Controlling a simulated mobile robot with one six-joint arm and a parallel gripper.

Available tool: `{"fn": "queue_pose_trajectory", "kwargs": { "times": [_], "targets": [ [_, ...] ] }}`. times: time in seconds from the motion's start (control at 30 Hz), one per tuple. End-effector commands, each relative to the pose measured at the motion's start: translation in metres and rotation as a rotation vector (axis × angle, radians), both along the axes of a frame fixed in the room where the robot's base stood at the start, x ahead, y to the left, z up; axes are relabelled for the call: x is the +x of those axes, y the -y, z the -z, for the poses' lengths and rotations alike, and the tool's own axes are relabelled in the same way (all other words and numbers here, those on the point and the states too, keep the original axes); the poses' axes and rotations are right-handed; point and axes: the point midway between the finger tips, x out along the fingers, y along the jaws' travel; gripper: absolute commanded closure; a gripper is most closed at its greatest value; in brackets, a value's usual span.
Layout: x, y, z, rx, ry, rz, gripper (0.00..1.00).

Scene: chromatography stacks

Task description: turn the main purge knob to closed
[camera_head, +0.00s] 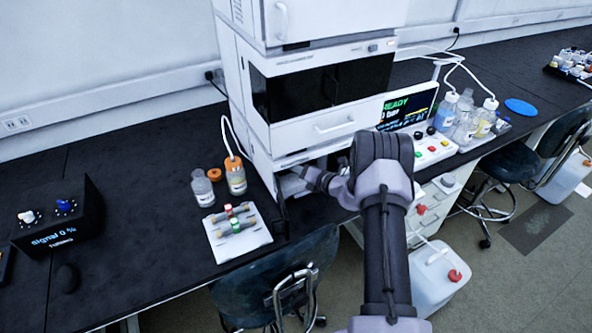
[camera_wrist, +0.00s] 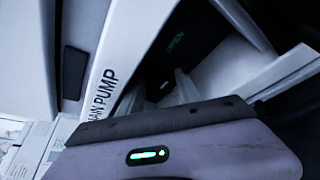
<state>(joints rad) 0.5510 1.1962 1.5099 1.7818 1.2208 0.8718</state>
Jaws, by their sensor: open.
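The tall white instrument stack (camera_head: 345,127) stands on the bench in the head view. My gripper (camera_head: 303,177) reaches in from the right at the low opening of the stack, beside the bench top. My own arm hides part of this area. In the wrist view, a white panel edge carries the partly cut label "AIN PUMP" (camera_wrist: 103,93). Beyond it is a dark recess with small green text (camera_wrist: 176,42), tilted and hard to read. My gripper's pale fingers stand apart in front of this recess, with nothing seen between them. I cannot make out the main purge knob in either view.
Two bottles (camera_head: 236,176) and a white tray with vials (camera_head: 238,237) stand left of the stack. A control panel with coloured buttons (camera_head: 429,146) and several bottles are to its right. A dark box with two knobs (camera_head: 58,222) sits far left. Chairs stand in front.

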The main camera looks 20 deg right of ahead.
Motion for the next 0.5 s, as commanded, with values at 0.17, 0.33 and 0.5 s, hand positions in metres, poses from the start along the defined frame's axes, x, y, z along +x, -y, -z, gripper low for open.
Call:
{"fn": "queue_pose_trajectory", "kwargs": {
  "times": [0.17,0.33,0.5],
  "targets": [
    [-0.0003,0.0001,-0.0002,0.0,0.0,0.0,0.71],
    [-0.0004,0.0001,-0.0003,0.0,0.0,0.0,1.0],
    [-0.0006,0.0001,-0.0002,-0.006,0.001,0.0,1.0]
  ]
}}
